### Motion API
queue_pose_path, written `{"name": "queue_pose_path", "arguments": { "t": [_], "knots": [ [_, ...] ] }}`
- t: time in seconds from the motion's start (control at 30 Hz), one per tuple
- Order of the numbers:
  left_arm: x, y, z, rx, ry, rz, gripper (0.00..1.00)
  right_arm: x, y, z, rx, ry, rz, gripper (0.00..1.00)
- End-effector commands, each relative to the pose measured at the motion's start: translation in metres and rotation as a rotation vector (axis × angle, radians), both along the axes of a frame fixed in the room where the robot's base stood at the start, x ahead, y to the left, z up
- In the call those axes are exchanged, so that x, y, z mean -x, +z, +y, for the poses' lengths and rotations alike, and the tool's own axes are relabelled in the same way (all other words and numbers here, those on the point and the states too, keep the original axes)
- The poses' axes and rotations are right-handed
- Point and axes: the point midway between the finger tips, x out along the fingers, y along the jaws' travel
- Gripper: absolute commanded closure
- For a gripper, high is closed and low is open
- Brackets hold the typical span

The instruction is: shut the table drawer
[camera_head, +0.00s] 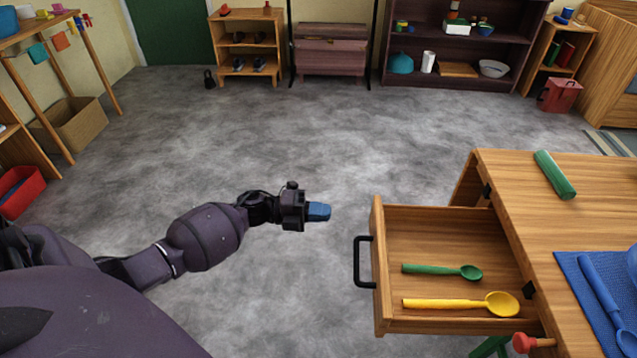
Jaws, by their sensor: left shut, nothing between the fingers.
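The table drawer (456,239) is pulled out to the left from the wooden table (500,188). Its front panel (379,222) carries a black handle (358,262) on the left side. A green spoon (440,271) and a yellow spoon (462,304) lie inside the drawer. My left gripper (319,211), with blue fingertips, is shut and empty. In the picture it is left of the drawer front and apart from the handle. My right gripper is not in view.
A green cylinder (555,175) and a blue mat (572,261) with blue utensils lie on the table. A red-topped object (530,343) is by the drawer's near right corner. The grey floor (220,125) between table and back shelves is mostly clear.

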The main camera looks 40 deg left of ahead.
Motion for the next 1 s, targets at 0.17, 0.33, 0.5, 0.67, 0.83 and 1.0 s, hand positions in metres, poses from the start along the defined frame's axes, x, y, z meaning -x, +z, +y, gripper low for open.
{"name": "queue_pose_path", "arguments": {
  "t": [0.17, 0.33, 0.5, 0.67, 0.83, 1.0],
  "knots": [
    [-0.018, -0.001, -0.028, 0.004, -0.002, 0.001, 1.00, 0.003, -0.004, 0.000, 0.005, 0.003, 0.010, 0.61],
    [-0.034, -0.001, -0.052, 0.003, -0.001, 0.001, 1.00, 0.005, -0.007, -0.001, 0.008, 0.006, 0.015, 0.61],
    [-0.046, -0.002, -0.071, 0.003, -0.001, 0.002, 1.00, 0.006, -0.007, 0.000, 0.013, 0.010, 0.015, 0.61],
    [-0.053, -0.001, -0.080, 0.003, 0.000, 0.003, 1.00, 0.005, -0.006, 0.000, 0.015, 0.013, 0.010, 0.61],
    [-0.055, -0.001, -0.083, 0.002, 0.001, 0.002, 1.00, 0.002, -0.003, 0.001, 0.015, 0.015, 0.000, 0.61],
    [-0.055, -0.001, -0.083, 0.001, 0.000, 0.002, 1.00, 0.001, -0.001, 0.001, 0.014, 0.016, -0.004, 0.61]
  ]
}}
